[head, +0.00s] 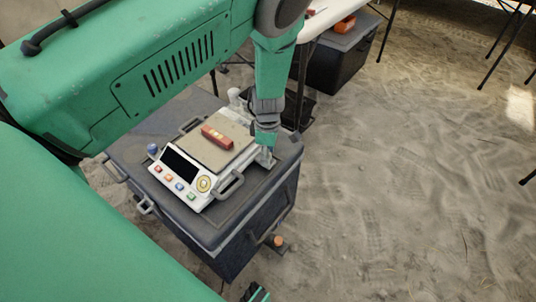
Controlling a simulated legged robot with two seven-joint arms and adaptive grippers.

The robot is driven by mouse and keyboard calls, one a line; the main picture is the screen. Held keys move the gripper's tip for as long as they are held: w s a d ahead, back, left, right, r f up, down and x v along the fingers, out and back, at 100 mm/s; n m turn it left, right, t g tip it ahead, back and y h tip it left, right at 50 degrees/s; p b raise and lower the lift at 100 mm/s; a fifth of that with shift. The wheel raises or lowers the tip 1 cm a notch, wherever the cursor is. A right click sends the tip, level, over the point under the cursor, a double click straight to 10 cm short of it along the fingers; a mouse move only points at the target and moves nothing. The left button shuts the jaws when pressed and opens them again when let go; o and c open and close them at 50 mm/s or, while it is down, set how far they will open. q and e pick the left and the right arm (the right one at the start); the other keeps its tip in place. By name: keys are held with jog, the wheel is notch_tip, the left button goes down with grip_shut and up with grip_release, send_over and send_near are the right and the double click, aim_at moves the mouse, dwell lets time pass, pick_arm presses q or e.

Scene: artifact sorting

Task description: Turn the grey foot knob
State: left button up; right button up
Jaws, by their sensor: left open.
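A white scale (192,200) with a dark display and coloured buttons stands on a grey case. A small red object (217,137) lies on its tan weighing plate (194,146). A blue-grey knob (152,150) shows at the scale's left corner, and a pale grey knob (234,94) at its far corner. I cannot tell for sure which is the grey foot knob. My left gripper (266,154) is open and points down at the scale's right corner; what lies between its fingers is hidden. A small green and black part (258,293) at the bottom edge may be my right gripper.
The grey case (237,222) has handles and latches, and an orange-topped piece (278,241) sits low beside it. A dark bin (340,62) and table legs stand behind. Open sandy ground lies to the right. My green left arm covers the upper left.

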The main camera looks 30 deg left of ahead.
pick_arm(q)
grip_shut()
jog(key=shift+r+m, duration=0.1)
jog(key=shift+m, duration=0.2)
jog(key=m+p, duration=0.2)
jog(key=shift+m, duration=0.3)
jog(key=m+p, duration=0.1)
jog(key=m, duration=0.2)
jog(key=shift+m+p, duration=0.3)
jog(key=shift+p, duration=0.05)
jog(key=m+p, duration=0.1)
jog(key=m, duration=0.3)
jog(key=shift+w+m+p, duration=0.1)
jog(key=shift+m+p, duration=0.35)
jog(key=shift+m, duration=1.55)
